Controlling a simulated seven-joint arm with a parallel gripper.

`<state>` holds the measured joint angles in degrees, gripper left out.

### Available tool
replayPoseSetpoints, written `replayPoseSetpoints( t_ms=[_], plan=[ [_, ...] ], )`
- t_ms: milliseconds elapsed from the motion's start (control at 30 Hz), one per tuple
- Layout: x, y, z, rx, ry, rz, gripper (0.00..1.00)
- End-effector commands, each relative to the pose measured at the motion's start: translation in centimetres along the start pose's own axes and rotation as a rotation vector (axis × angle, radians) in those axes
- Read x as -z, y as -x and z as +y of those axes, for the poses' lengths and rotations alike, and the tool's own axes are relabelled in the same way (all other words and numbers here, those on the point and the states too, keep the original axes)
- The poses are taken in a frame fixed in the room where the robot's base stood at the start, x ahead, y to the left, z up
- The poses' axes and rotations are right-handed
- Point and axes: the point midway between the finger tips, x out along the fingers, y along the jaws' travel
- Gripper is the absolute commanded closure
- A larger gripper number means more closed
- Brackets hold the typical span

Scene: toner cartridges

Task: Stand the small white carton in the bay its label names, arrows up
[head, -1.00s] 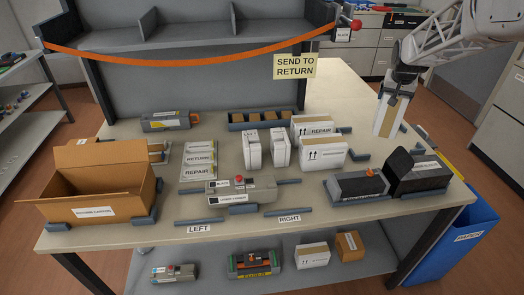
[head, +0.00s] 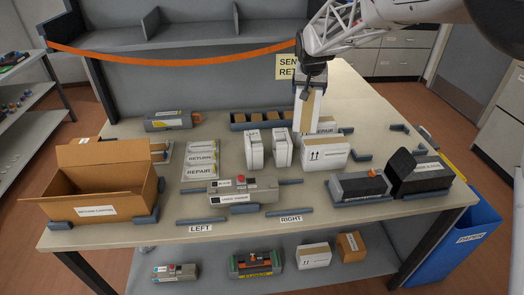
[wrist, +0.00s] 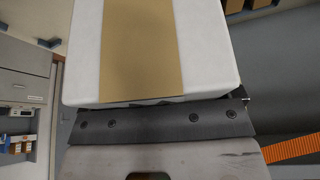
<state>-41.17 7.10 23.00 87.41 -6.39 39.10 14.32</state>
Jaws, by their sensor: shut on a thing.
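My gripper (head: 312,82) is shut on a small white carton (head: 308,112) with a tan tape strip down it. It holds the carton upright in the air over the back right of the table, in front of the yellow sign. In the wrist view the carton (wrist: 205,50) fills the top middle, tape strip facing the camera; no label or arrows show on it. Another white carton with up arrows (head: 322,154) stands in front. Three grey shelf bays (head: 190,25) are at the back.
An orange strap (head: 180,58) hangs across the shelf front. Two white packs (head: 268,150) stand mid-table beside a grey toner unit (head: 243,190). An open brown box (head: 100,195) is left; black units (head: 385,180) are right.

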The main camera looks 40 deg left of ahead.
Motion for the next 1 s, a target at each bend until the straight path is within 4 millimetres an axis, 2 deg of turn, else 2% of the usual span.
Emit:
replayPoseSetpoints(
  t_ms=[33,100,600,800,1000],
  plan=[
    [-0.3,0.4,-1.7,0.007,0.015,0.002,0.77],
    [-0.8,0.8,-3.6,0.014,0.032,0.002,0.77],
    [-5.8,4.2,-17.3,0.069,0.155,0.004,0.77],
    [-7.9,5.4,-21.5,0.086,0.195,0.004,0.77],
    [-9.2,6.2,-23.9,0.097,0.220,0.005,0.77]
  ],
)
